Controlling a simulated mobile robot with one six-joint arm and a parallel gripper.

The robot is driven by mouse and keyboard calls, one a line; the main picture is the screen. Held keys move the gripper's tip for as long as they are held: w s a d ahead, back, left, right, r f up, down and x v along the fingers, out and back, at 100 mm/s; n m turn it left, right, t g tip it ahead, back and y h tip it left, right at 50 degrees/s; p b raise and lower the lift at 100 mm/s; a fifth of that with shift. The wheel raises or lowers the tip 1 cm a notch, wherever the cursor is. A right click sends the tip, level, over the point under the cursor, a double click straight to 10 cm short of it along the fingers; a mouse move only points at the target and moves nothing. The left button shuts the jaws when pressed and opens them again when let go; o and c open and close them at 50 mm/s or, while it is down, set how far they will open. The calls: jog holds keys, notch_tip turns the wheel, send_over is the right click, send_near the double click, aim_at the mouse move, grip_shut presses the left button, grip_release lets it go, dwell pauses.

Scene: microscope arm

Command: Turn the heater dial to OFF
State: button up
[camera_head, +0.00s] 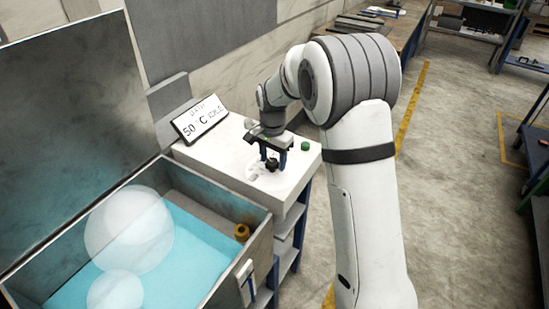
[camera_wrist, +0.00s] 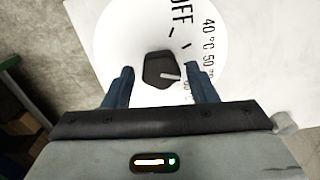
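The heater dial is a black knob (camera_wrist: 162,70) with a pale pointer line, on a white round scale (camera_wrist: 125,32) in the wrist view. The scale reads OFF, 40 °C, 50 and more, partly cut off or hidden. The pointer is directed to the right and slightly down, away from the OFF mark. My gripper (camera_wrist: 160,80) is open, with one blue finger on each side of the knob and gaps between. In the head view my gripper (camera_head: 273,156) is above the white top, and the dark knob (camera_head: 271,165) shows between its fingers.
A green button (camera_head: 305,146) is right of my gripper. An open water bath (camera_head: 195,250) with blue liquid and pale spheres lies at left; a brass fitting (camera_head: 242,232) is at its corner.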

jog(key=c, duration=0.7)
jog(key=shift+d, duration=0.25)
jog(key=shift+c, duration=0.5)
jog(key=shift+a, duration=0.2)
